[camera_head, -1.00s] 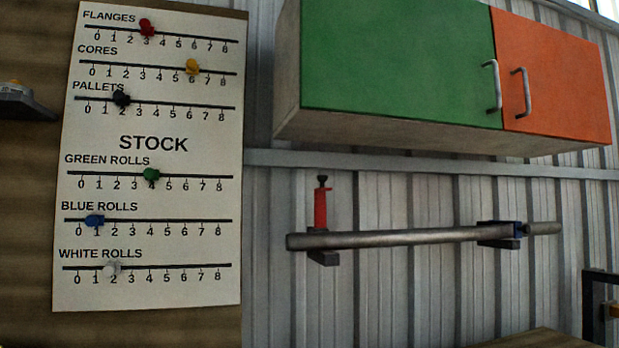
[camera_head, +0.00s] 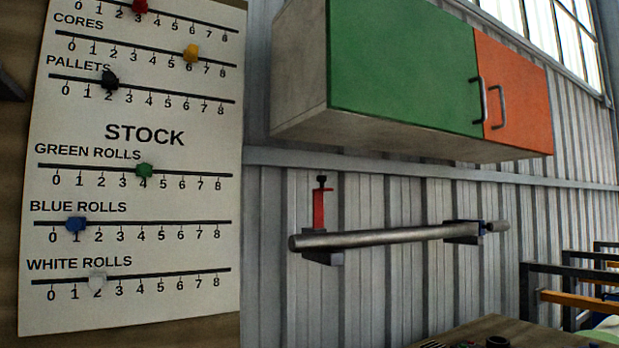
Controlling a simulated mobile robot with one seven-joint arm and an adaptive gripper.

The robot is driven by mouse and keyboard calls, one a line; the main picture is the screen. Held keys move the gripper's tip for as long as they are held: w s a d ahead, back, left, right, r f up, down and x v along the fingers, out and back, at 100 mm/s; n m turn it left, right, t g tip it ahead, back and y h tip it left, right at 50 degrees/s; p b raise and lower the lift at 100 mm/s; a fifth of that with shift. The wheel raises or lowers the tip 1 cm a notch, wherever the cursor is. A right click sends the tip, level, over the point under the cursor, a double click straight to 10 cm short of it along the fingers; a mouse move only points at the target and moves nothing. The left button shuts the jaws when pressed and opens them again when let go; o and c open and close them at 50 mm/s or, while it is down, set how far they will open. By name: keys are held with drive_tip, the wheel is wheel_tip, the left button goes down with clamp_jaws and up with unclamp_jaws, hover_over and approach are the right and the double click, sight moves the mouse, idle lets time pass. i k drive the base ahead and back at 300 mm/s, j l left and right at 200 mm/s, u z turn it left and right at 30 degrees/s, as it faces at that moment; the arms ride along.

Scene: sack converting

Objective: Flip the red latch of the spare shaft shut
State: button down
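The spare shaft (camera_head: 395,236) is a grey metal bar lying nearly level across two dark brackets on the corrugated wall. The red latch (camera_head: 318,209) stands upright at the left bracket (camera_head: 325,257), with a black knob (camera_head: 322,180) on top. It is open, pointing up above the shaft. My gripper is not in view.
A cabinet with a green door (camera_head: 405,65) and an orange door (camera_head: 515,95) hangs above the shaft. The stock board (camera_head: 135,180) fills the left. A table (camera_head: 510,330) with small dark items is at bottom right, beside dark frames (camera_head: 527,300). The space before the shaft looks clear.

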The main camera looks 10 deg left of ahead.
sight(321, 184)
drive_tip(key=j+z, duration=0.2)
drive_tip(key=j, duration=0.4)
drive_tip(key=k+j+z, duration=0.2)
drive_tip(key=j, duration=0.8)
drive_tip(key=k+j+z, duration=0.1)
drive_tip(key=j, duration=0.25)
